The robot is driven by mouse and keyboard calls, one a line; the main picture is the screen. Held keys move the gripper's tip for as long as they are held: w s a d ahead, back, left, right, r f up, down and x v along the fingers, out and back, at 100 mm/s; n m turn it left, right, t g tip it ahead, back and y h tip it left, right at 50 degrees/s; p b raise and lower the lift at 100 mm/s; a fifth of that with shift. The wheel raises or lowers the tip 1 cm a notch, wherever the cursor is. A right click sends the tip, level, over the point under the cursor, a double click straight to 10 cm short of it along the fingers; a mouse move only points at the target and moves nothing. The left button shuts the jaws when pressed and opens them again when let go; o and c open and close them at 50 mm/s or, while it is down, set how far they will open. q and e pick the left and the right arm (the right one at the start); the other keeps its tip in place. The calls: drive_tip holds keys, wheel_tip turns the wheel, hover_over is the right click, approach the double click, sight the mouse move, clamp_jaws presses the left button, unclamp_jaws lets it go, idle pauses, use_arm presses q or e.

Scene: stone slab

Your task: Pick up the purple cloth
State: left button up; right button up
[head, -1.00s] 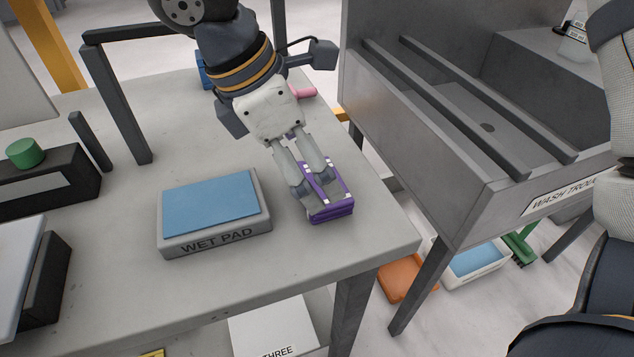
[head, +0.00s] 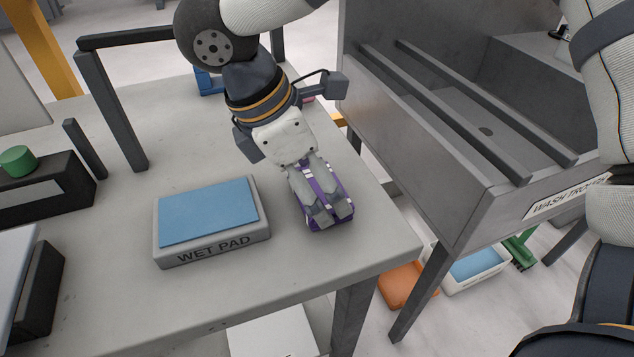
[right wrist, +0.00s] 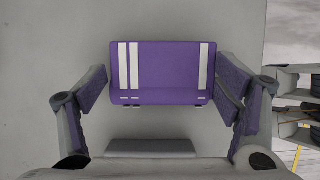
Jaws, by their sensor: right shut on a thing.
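The purple cloth (head: 329,186), folded into a block with white stripes, lies on the grey stone table (head: 215,315) to the right of the wet pad. My right gripper (head: 332,212) reaches down over it and hides much of it in the head view. My left gripper is not in view.
The wet pad (head: 210,250) with its blue top stands just left of the cloth. The wash trough (head: 450,190) stands to the right, past the table edge. A dark rail (head: 112,100) and a black block with a green knob (head: 18,160) are on the left. Orange and blue-topped items lie below.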

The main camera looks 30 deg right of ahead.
sight(315, 185)
wheel_tip(315, 185, up, 3)
drive_tip(key=shift+r+p, duration=0.15)
drive_tip(key=shift+p, duration=0.15)
drive_tip(key=a+r, duration=0.1)
drive_tip(key=s+a+r, duration=0.1)
drive_tip(key=r, duration=0.1)
drive_tip(key=s+a+r+p, duration=0.1)
drive_tip(key=r, duration=0.1)
drive_tip(key=shift+s, duration=0.2)
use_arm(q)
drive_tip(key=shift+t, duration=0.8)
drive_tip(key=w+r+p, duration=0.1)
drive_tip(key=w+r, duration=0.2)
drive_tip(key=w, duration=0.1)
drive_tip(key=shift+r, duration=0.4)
use_arm(e)
drive_tip(key=s+a+r, duration=0.4)
drive_tip(key=s+a, duration=0.2)
drive_tip(key=a, duration=0.2)
drive_tip(key=shift+s+r, duration=0.25)
drive_tip(key=shift+s, duration=0.05)
drive_tip(key=shift+d, duration=0.1)
